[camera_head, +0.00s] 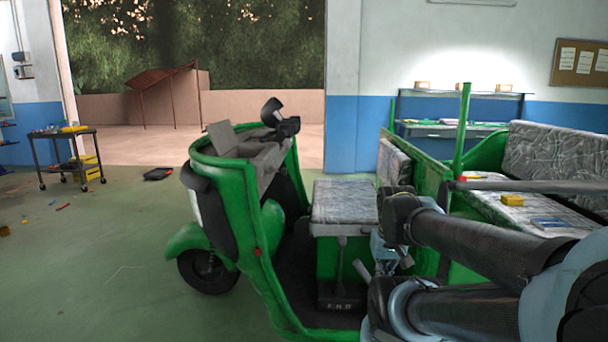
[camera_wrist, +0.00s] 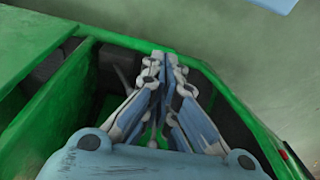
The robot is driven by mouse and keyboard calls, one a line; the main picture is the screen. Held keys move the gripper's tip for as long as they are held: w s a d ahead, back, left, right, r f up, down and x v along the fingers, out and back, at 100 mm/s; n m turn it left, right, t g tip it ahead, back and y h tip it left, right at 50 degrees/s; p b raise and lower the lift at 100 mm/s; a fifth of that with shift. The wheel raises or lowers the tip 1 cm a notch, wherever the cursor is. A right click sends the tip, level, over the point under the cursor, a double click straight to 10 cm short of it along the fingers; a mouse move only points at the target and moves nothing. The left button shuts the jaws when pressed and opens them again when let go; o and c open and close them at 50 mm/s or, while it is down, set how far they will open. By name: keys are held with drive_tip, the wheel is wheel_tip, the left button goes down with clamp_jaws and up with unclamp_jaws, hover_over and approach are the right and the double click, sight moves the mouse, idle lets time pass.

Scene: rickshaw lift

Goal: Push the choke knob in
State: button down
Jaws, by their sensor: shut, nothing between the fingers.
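I cannot make out the choke knob in either view. The green rickshaw (camera_head: 235,215) stands in the middle of the head view, with its front wheel to the left and an open floor area in front of the seat. A box marked "F N R" (camera_head: 338,300) with a lever sits below the seat. My gripper (camera_wrist: 165,58) is shut and empty, its fingertips together over green bodywork (camera_wrist: 85,100) and dark recesses. In the head view my arm hides most of the gripper, beside the seat base.
The grey front seat (camera_head: 345,203) is left of my arm, and a green upright post (camera_head: 461,130) stands behind it.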

sight(283, 171)
drive_tip(key=w+a+r+m+t+y, duration=0.1)
drive_tip(key=w+a+r+t+y, duration=0.15)
drive_tip(key=w+a+r, duration=0.4)
drive_tip(key=w+a+r+m+t+y, duration=0.1)
drive_tip(key=w+a+y, duration=0.25)
drive_tip(key=w, duration=0.65)
drive_tip(key=w+a+r+m+t+y, duration=0.1)
drive_tip(key=w+a+r+y, duration=0.2)
drive_tip(key=w+a, duration=0.35)
drive_tip(key=w+r+m+t+y, duration=0.3)
drive_tip(key=w+m+t, duration=0.3)
drive_tip(key=w, duration=1.4)
drive_tip(key=shift+w+d+r+m, duration=0.2)
drive_tip(key=shift+d+r+m, duration=0.15)
drive_tip(key=shift+r, duration=0.1)
drive_tip(key=shift+t, duration=0.25)
drive_tip(key=s+a+x, duration=0.2)
drive_tip(key=x, duration=1)
drive_tip(key=shift+w+a, duration=0.25)
drive_tip(key=shift+a, duration=0.15)
